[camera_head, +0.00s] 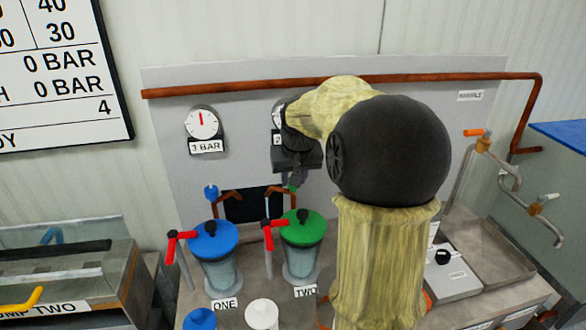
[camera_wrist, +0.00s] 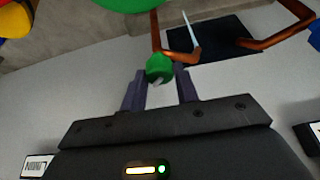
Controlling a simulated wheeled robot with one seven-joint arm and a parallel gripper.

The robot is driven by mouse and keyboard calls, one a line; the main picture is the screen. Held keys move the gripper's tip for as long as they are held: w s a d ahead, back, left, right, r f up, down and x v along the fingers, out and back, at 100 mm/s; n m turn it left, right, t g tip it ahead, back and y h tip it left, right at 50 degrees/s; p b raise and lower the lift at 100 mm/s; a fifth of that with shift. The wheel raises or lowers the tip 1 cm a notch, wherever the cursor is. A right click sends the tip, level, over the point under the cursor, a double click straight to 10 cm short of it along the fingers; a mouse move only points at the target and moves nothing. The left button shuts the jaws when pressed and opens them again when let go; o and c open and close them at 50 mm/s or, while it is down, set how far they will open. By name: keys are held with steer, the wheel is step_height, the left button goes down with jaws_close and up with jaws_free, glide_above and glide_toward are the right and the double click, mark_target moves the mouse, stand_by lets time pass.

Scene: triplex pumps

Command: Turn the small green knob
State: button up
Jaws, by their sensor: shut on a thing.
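The small green knob (camera_head: 292,187) sits on the grey back panel below the second gauge, above the green-lidded jar labelled TWO. In the wrist view the small green knob (camera_wrist: 159,66) lies between my two dark fingertips. My gripper (camera_wrist: 160,76) is shut on it. In the head view my gripper (camera_head: 295,179) reaches down to the knob from above, and my arm hides much of the panel to its right. The second gauge (camera_head: 279,112) is partly covered by my wrist.
A small blue knob (camera_head: 211,191) is to the left, under the 3 BAR gauge (camera_head: 202,124). Blue-lidded (camera_head: 213,240) and green-lidded (camera_head: 303,228) jars with red-handled taps stand below. A copper pipe (camera_head: 230,88) runs along the panel top. A sink (camera_head: 485,250) is at right.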

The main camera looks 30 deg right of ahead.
steer(key=n+p, duration=0.1)
steer(key=n, duration=0.1)
steer(key=n+y+p, duration=0.1)
steer(key=n+p, duration=0.1)
steer(key=shift+d+r+y, duration=0.15)
steer(key=shift+r+y, duration=0.05)
steer(key=shift+y, duration=0.1)
steer(key=n+y+p, duration=0.1)
steer(key=n, duration=0.1)
steer(key=n+p, duration=0.1)
steer(key=n, duration=0.2)
steer(key=shift+d+f+y, duration=0.1)
steer(key=shift+f+y, duration=0.05)
steer(key=shift+y, duration=0.25)
steer(key=o, duration=1)
steer(key=shift+c, duration=0.2)
steer(key=p+v, duration=0.1)
steer(key=v, duration=1.6)
steer(key=shift+w+r, duration=0.2)
